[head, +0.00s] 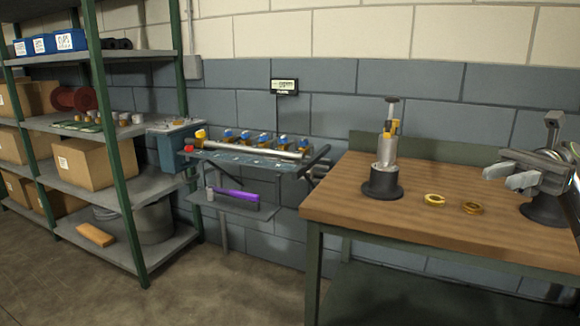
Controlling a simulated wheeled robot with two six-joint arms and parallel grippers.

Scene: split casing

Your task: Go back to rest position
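My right gripper (510,176) is at the right edge of the head view, over the right part of the wooden workbench (340,196). Its two pale grey fingers point left and are apart, with nothing seen between them. A dark round base (545,210) shows below it, and a grey upright piece (553,130) rises behind it. I cannot tell whether these touch the gripper. My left gripper is not in view. A silver cylinder (386,152) with a yellow part on top stands upright on a black round stand (383,187), well left of my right gripper.
Two brass rings (434,200) lie on the bench between the stand and my gripper. Green-post shelving (112,140) with boxes stands left. The floor (220,285) before it is clear.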

